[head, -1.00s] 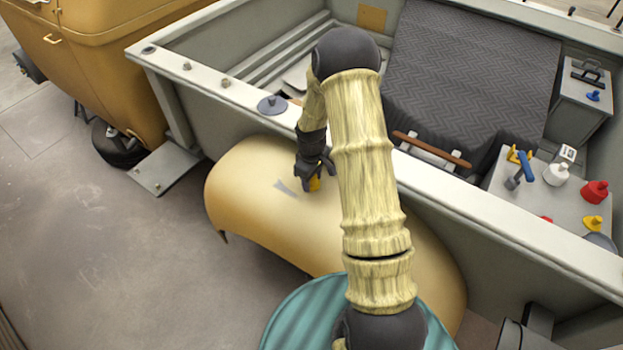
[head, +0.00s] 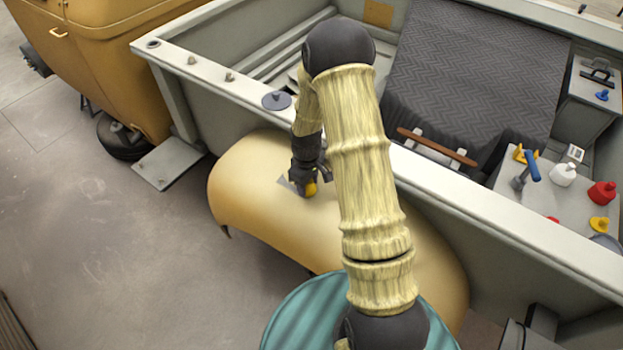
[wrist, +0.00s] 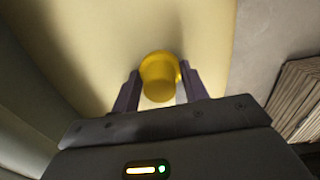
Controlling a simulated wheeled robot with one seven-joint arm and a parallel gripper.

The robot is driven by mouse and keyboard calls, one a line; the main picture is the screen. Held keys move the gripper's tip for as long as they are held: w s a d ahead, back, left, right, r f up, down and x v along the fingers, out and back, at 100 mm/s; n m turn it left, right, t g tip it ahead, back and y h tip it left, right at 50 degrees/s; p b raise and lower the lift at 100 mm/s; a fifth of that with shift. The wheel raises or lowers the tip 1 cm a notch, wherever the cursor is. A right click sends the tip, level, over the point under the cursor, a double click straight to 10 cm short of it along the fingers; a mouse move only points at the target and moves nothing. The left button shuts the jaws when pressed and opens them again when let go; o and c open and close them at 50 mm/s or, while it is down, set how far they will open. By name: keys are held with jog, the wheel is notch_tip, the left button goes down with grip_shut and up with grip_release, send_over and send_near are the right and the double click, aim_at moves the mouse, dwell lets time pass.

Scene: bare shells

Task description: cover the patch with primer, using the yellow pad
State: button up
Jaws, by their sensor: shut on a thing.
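The yellow pad (head: 311,189) is in my gripper (head: 309,178), low over the top of a cream-yellow curved panel (head: 258,170). In the wrist view the pad's round yellow knob (wrist: 160,75) sits between my two dark fingers, which are shut on it. The pad's underside is hidden, but it appears to rest on the panel. A grey patch (head: 284,182) shows on the panel just left of my gripper, partly hidden by it. A sliver of grey (wrist: 181,95) shows beside the knob in the wrist view.
The pale truck-bed wall (head: 450,200) runs behind the panel, with a dark disc (head: 276,100) on its rim. On the right, a bench holds a white bottle (head: 562,174), a red container (head: 602,192) and another yellow pad (head: 599,224). Open floor (head: 100,240) lies left.

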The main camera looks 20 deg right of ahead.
jog(key=shift+s+a, duration=0.2)
jog(key=shift+a, duration=0.05)
jog(key=shift+s+a, duration=0.5)
jog(key=shift+a, duration=0.15)
jog(key=shift+s+a, duration=0.45)
jog(key=shift+a, duration=0.2)
jog(key=shift+r, duration=0.1)
jog(key=shift+r+p, duration=2)
jog(key=shift+r, duration=0.95)
notch_tip(320, 180, up, 3)
jog(key=shift+p, duration=1.05)
